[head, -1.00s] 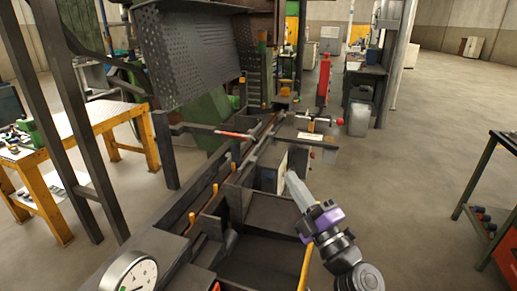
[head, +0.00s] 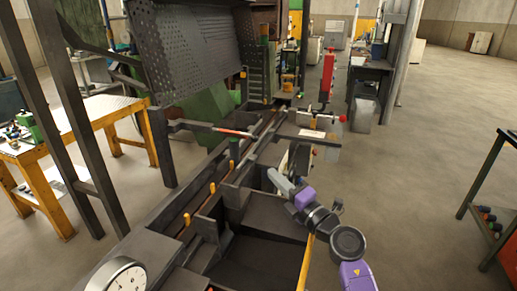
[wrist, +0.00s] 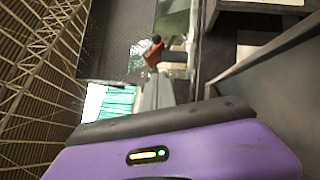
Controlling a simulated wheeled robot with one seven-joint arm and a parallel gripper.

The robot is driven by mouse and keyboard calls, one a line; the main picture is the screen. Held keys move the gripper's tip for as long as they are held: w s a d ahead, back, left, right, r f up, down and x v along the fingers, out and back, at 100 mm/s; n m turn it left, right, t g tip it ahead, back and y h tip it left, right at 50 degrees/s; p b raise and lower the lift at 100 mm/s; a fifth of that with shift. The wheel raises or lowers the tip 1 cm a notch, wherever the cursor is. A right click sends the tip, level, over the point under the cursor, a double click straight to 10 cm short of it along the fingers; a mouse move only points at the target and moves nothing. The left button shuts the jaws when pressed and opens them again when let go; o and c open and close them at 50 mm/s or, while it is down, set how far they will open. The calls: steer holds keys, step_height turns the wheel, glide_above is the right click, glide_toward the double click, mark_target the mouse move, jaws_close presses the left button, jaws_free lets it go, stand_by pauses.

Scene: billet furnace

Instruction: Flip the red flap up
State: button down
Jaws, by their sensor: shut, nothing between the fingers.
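A red strip (head: 237,133) lies at the end of a dark horizontal bar, above the rail channel, in the head view. I cannot be sure that it is the flap. The wrist view, turned on its side, shows a small red piece (wrist: 154,56) with a dark knob near the perforated panel; I cannot tell if it is the same part. My gripper (head: 276,179) is shut and empty. It points left beside the machine's right side, nearer to me than the red strip and apart from it.
A perforated dark panel (head: 193,45) hangs over the channel. Small orange posts (head: 213,187) line the channel's near part. A round dial (head: 117,275) stands at the front left. A red upright part (head: 326,78) stands farther back. The floor at right is open.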

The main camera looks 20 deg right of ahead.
steer(key=b, duration=0.1)
glide_toward(240, 135)
step_height(240, 135, down, 3)
steer(key=w, duration=0.2)
steer(key=shift+w+d+r+b, duration=0.15)
steer(key=shift+w+d+r, duration=0.1)
steer(key=shift+w, duration=0.3)
steer(key=shift+w+d+r+b, duration=0.15)
steer(key=shift+w+d+r, duration=0.1)
steer(key=shift+w, duration=0.3)
steer(key=shift+w+d+r+b, duration=0.15)
steer(key=shift+w+r, duration=0.1)
steer(key=shift+w, duration=0.3)
